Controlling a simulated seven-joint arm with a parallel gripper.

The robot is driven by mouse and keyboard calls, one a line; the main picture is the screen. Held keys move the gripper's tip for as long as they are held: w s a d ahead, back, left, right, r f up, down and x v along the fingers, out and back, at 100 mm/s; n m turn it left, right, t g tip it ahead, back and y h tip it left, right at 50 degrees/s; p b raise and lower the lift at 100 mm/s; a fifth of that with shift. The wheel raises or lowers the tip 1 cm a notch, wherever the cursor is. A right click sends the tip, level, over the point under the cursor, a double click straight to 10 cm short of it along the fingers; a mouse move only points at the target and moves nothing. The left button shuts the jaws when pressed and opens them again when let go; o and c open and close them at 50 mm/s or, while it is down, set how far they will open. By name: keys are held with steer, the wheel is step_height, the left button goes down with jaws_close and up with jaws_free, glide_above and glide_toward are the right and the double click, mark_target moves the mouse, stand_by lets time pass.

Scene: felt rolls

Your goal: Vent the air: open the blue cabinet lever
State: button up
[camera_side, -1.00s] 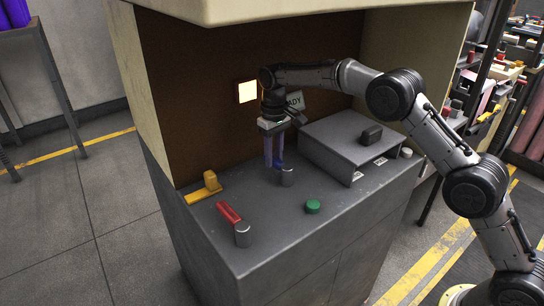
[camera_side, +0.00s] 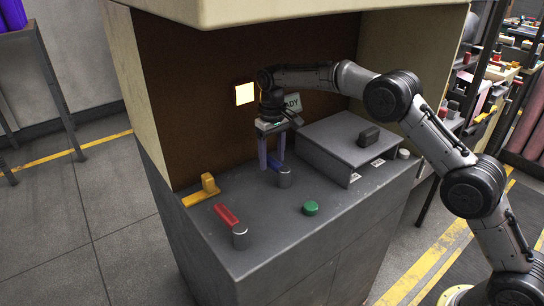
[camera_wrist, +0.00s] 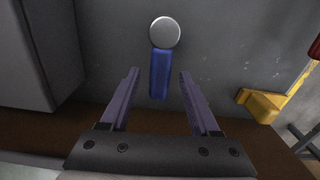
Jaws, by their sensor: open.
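The blue lever (camera_wrist: 160,76) lies on the grey cabinet top (camera_side: 269,223), with a round metal pivot (camera_wrist: 164,32) at one end. In the side view the blue lever (camera_side: 275,164) shows partly between my fingers, behind its metal post (camera_side: 285,178). My gripper (camera_side: 272,168) is open and points down over the lever. In the wrist view my gripper's fingers (camera_wrist: 158,76) stand one on each side of the blue bar, with gaps on both sides. I cannot tell how far the fingertips are above the cabinet top.
A grey box (camera_side: 345,145) with a dark handle stands close on the right. A red lever (camera_side: 226,215) with a metal post, a yellow lever (camera_side: 207,184) and a green button (camera_side: 311,208) are on the cabinet top. A lit panel (camera_side: 245,94) is on the back wall.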

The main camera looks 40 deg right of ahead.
mark_target(272, 160)
step_height(272, 160, up, 14)
steer(key=shift+f, duration=0.15)
stand_by(0.5)
stand_by(0.4)
